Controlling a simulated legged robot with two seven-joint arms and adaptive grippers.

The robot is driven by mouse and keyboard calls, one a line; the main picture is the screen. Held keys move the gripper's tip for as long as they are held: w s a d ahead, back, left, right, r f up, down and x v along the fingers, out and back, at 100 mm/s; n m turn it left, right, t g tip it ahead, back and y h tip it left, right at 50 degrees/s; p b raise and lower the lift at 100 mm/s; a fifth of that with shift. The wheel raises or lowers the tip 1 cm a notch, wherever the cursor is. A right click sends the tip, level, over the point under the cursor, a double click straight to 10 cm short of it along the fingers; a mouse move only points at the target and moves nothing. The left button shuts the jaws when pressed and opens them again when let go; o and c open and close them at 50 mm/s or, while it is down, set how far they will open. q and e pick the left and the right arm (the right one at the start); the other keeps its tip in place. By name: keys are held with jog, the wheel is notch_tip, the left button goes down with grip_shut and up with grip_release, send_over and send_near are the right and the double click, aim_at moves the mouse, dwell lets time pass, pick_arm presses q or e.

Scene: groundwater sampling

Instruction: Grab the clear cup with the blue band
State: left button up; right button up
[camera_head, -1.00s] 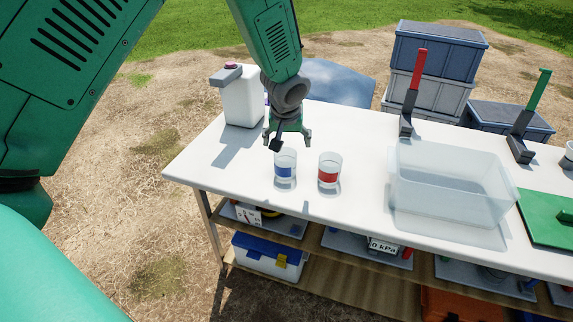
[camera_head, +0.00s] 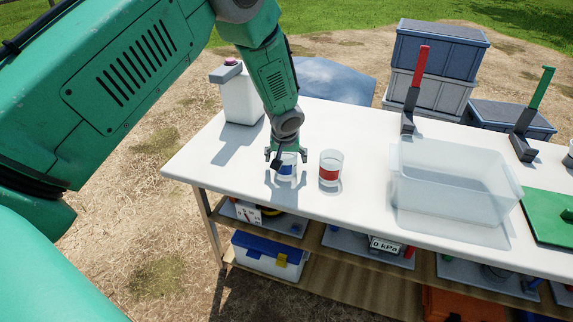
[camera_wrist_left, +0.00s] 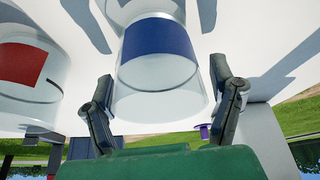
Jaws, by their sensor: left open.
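The clear cup with the blue band (camera_head: 287,171) stands upright on the white table near its front left part. My left gripper (camera_head: 287,156) is open, right above and behind this cup in the head view, and partly covers its rim. In the left wrist view the blue-banded cup (camera_wrist_left: 158,60) lies between the two spread fingers of the left gripper (camera_wrist_left: 165,100); I cannot tell whether they touch it. A clear cup with a red band (camera_head: 330,168) stands just to the right, and it also shows at the left of the wrist view (camera_wrist_left: 28,75). My right gripper does not show.
A white jug (camera_head: 240,98) stands behind left on the table (camera_head: 350,220). A clear bin (camera_head: 450,205) stands to the right, with a red-handled stand (camera_head: 412,95) behind it and a green board (camera_head: 550,215) beyond. The front left tabletop is bare.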

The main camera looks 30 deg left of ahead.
pick_arm(q)
jog(key=c, duration=1.1)
